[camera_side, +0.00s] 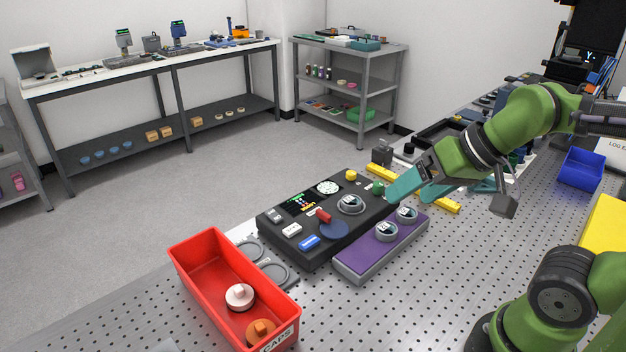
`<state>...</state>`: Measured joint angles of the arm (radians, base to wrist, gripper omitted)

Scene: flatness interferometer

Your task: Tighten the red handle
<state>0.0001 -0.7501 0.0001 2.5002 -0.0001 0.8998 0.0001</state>
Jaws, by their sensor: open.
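The red handle (324,216) is a short, stubby lever on top of the black instrument box (290,235), beside a dark blue round disc (335,230). It stands tilted; whether it is tight cannot be told. My gripper (408,194), with teal fingers, is open above the right rear end of the box, to the right of the red handle and apart from it. The fingers are close to a green knob (378,188); whether they touch it cannot be told. Nothing shows between the fingers.
The box also carries a dial (328,187), a yellow knob (351,174), a ringed part (350,204) and a blue block (309,243). A purple-topped block (360,258) with two ringed parts stands in front. A red bin (195,268) holds caps. The perforated tabletop (420,300) is clear in front.

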